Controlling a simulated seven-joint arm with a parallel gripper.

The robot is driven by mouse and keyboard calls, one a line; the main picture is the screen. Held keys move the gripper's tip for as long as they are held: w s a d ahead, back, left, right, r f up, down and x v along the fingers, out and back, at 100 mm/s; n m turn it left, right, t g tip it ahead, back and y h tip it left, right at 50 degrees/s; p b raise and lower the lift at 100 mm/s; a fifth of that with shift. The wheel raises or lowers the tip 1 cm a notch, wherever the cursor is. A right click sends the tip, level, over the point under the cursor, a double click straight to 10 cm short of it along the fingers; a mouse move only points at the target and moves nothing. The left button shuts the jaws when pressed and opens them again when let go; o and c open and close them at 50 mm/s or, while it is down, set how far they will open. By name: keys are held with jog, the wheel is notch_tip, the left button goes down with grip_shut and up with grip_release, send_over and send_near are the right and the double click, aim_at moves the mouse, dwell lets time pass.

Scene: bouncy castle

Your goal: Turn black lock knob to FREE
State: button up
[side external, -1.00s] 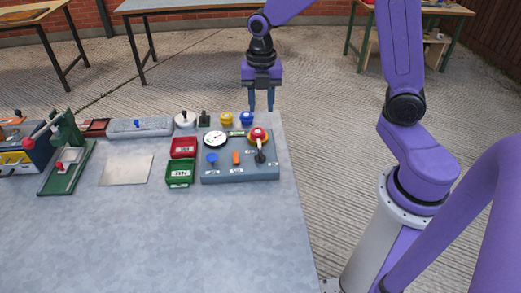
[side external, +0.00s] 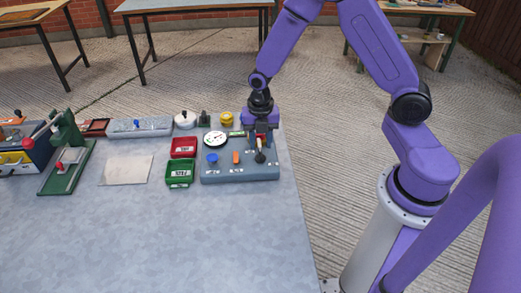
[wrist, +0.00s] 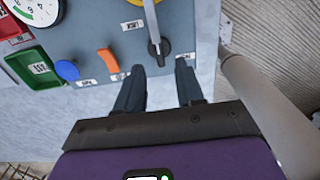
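The black lock knob (wrist: 158,46) is on the grey-blue control panel (side external: 228,175), with a long pale lever or pointer running up from it in the wrist view. In the side view the knob (side external: 260,157) is at the panel's right part, below my gripper (side external: 261,140). In the wrist view my gripper (wrist: 159,70) is open and empty. Its two dark fingertips are on the near side of the knob, one to each side, and no contact shows. White labels beside the knob are too small to read surely.
The panel also carries a white dial (side external: 215,139), an orange switch (wrist: 108,60) and a blue button (wrist: 67,70). Red (side external: 183,147) and green (side external: 180,173) trays stand left of it. The table front is clear.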

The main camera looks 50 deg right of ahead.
aim_at(261, 153)
jog(key=shift+f, duration=2.05)
grip_shut()
